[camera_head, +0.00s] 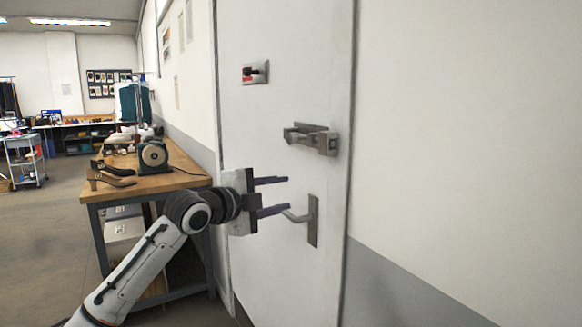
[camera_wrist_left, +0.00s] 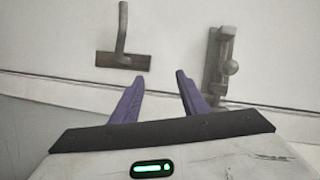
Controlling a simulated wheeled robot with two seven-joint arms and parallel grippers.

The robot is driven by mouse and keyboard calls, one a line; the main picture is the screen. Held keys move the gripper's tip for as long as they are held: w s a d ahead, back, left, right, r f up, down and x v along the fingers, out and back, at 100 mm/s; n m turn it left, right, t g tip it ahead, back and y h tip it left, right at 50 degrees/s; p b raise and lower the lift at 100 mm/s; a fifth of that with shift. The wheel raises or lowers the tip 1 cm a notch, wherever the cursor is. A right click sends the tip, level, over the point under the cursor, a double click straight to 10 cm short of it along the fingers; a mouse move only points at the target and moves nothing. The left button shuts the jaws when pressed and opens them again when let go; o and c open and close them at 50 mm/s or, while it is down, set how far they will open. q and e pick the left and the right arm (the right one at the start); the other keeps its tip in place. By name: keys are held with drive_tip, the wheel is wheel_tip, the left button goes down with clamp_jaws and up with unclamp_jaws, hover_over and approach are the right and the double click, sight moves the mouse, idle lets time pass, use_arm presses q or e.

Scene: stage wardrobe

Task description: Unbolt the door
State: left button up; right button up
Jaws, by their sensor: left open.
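The white door (camera_head: 270,265) fills the middle of the head view and looks closed. A grey metal bolt (camera_head: 312,138) is mounted on it near its right edge. In the left wrist view the bolt (camera_wrist_left: 219,62) is at the upper right, with a round knob. Below the bolt in the head view is a lever handle (camera_head: 313,222); it also shows in the left wrist view (camera_wrist_left: 122,60). My left gripper (camera_head: 287,194) is open and empty, in front of the door, below the bolt and near the lever. Whether it touches the lever I cannot tell. My right gripper is not in view.
A small plate with a red and black part (camera_head: 255,73) sits higher on the door. A wooden workbench (camera_head: 180,165) stands left of the door, with a round device (camera_head: 153,155) and tools on it. A white trolley (camera_head: 25,160) is farther back. Floor at left is clear.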

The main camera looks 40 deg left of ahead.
sight(288, 138)
use_arm(q)
wheel_tip(288, 138, up, 11)
drive_tip(key=s+a+m+t, duration=0.2)
drive_tip(key=s, duration=0.1)
drive_tip(key=shift+m, duration=0.3)
drive_tip(key=w+p, duration=0.1)
drive_tip(key=w, duration=0.2)
drive_tip(key=w+p, duration=0.1)
drive_tip(key=w, duration=0.2)
drive_tip(key=w+r+p, duration=0.1)
drive_tip(key=w, duration=0.2)
drive_tip(key=shift+a, duration=0.35)
drive_tip(key=shift+w+f, duration=0.2)
drive_tip(key=shift+w, duration=0.45)
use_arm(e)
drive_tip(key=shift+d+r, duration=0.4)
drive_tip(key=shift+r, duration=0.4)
use_arm(q)
clamp_jaws()
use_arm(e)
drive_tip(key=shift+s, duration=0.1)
